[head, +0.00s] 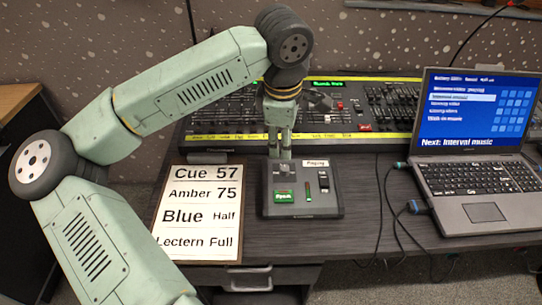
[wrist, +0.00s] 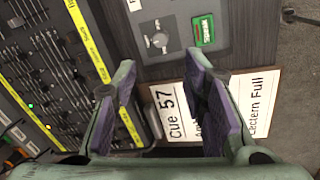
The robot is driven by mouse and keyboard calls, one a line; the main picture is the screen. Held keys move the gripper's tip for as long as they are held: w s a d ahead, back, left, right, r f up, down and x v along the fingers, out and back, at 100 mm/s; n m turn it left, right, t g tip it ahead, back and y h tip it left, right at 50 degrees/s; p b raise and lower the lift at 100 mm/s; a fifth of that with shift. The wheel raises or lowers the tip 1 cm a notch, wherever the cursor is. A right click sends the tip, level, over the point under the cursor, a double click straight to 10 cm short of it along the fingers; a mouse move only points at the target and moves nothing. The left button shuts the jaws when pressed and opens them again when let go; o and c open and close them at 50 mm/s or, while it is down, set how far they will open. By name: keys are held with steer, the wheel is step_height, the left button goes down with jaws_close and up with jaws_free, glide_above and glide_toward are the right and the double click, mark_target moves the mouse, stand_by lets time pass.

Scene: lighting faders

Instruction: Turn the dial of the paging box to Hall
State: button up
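The paging box (head: 326,205) is a dark grey box on the desk in front of the fader console. Its grey dial (head: 284,169) is at the box's back left, and it also shows in the wrist view (wrist: 159,39). A lit green display (head: 284,196) sits in front of the dial; I cannot read its word surely. It shows in the wrist view too (wrist: 204,30). My gripper (head: 281,149) points down over the back left of the box, near the dial. In the wrist view its purple-padded fingers (wrist: 161,80) are apart with nothing between them. The dial appears beyond the fingertips.
A lighting console (head: 365,136) with yellow strips stands behind the box. A cue card (head: 198,213) lies left of it. A laptop (head: 475,145) with cables stands at the right. Some bare desk (head: 362,190) lies between box and laptop.

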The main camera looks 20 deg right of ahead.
mark_target(285, 168)
steer(key=f, duration=0.3)
steer(key=w+f+p, duration=0.1)
steer(key=f, duration=0.2)
steer(key=d+f+p, duration=0.1)
steer(key=f, duration=0.3)
steer(key=shift+w+d+f, duration=0.1)
steer(key=shift+w, duration=0.05)
jaws_close()
